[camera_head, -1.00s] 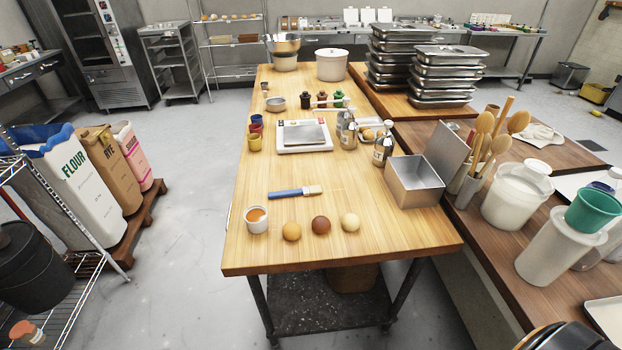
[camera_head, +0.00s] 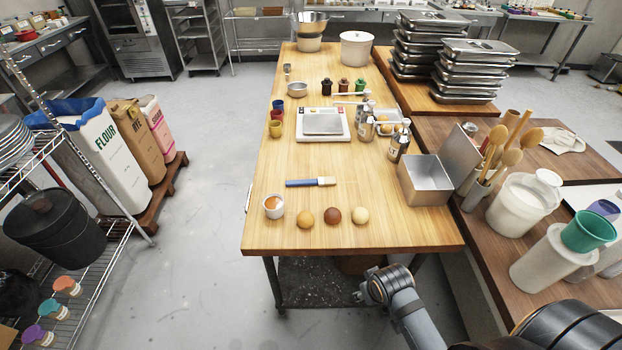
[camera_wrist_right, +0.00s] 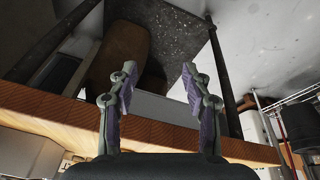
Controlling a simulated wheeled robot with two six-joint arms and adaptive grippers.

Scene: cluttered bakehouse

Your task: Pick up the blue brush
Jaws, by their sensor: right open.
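The blue brush (camera_head: 302,183) lies flat on the wooden table (camera_head: 270,236) in the head view. Its blue handle points left and its pale bristle end points right. It lies behind a row of three round buns and touches nothing I can see. My right gripper (camera_wrist_right: 158,78) shows in the right wrist view with its two fingers apart and nothing between them. It faces the table's front edge and the dark space beneath. The brush is not in that view. In the head view my right arm is in front of the table. My left gripper is not in view.
A small cup (camera_head: 273,206) with orange contents stands left of the buns (camera_head: 332,215). A metal loaf tin (camera_head: 427,183) stands to the right. A scale (camera_head: 325,125) and bottles (camera_head: 397,146) stand farther back. The wood around the brush is mostly clear.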

